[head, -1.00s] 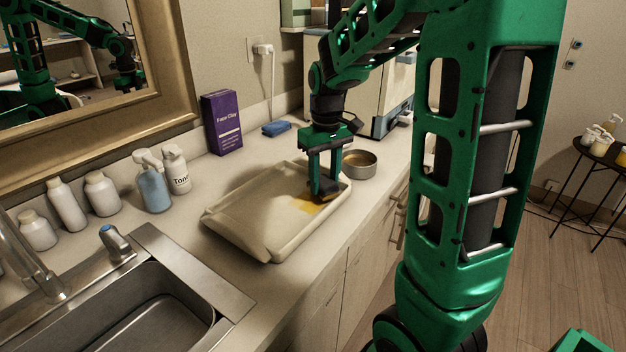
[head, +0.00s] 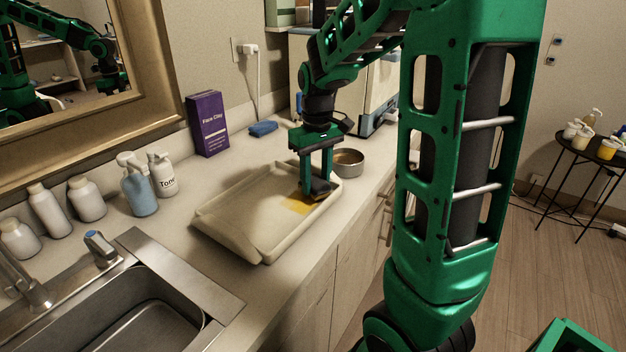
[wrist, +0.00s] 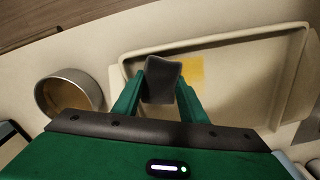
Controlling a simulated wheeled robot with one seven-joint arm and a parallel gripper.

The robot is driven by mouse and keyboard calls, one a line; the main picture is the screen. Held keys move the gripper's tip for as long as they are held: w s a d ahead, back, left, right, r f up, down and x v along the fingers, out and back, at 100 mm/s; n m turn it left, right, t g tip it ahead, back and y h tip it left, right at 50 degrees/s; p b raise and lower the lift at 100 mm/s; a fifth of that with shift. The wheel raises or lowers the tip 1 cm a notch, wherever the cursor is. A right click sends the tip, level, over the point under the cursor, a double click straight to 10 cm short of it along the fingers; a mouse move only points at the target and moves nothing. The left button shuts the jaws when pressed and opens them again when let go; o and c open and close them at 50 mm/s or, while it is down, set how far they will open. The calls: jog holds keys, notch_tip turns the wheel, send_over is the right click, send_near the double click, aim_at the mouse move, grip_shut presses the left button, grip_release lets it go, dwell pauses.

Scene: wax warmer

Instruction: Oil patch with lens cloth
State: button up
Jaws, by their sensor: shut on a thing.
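A yellow oil patch (head: 298,202) lies on the beige tray (head: 235,222) on the counter, near the tray's right end. My gripper (head: 316,190) points down over that end. It is shut on a dark grey lens cloth (wrist: 162,80), which shows between its fingers in the wrist view. The cloth is at the tray surface beside the patch and covers part of it; the patch also shows in the wrist view (wrist: 191,70), just right of the cloth. Whether the cloth presses on the tray I cannot tell.
A round metal bowl (head: 348,162) stands close to the tray's right end. A sink (head: 150,300) is at the front left.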

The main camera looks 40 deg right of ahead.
jog(key=shift+f, duration=0.8)
dwell(1.2)
jog(key=shift+w, duration=0.1)
jog(key=shift+w+a, duration=0.45)
jog(key=shift+w, duration=0.65)
jog(key=shift+w+a, duration=0.45)
jog(key=shift+w, duration=0.6)
jog(key=shift+w+a, duration=0.45)
jog(key=shift+w, duration=0.65)
jog(key=shift+s+d, duration=0.45)
jog(key=shift+s, duration=0.7)
jog(key=shift+s+d, duration=0.45)
jog(key=shift+s, duration=0.65)
jog(key=shift+s+d, duration=0.45)
jog(key=shift+s, duration=0.7)
jog(key=shift+s+a, duration=0.2)
jog(key=shift+a, duration=1.55)
jog(key=shift+s+a, duration=0.2)
jog(key=shift+a, duration=1.5)
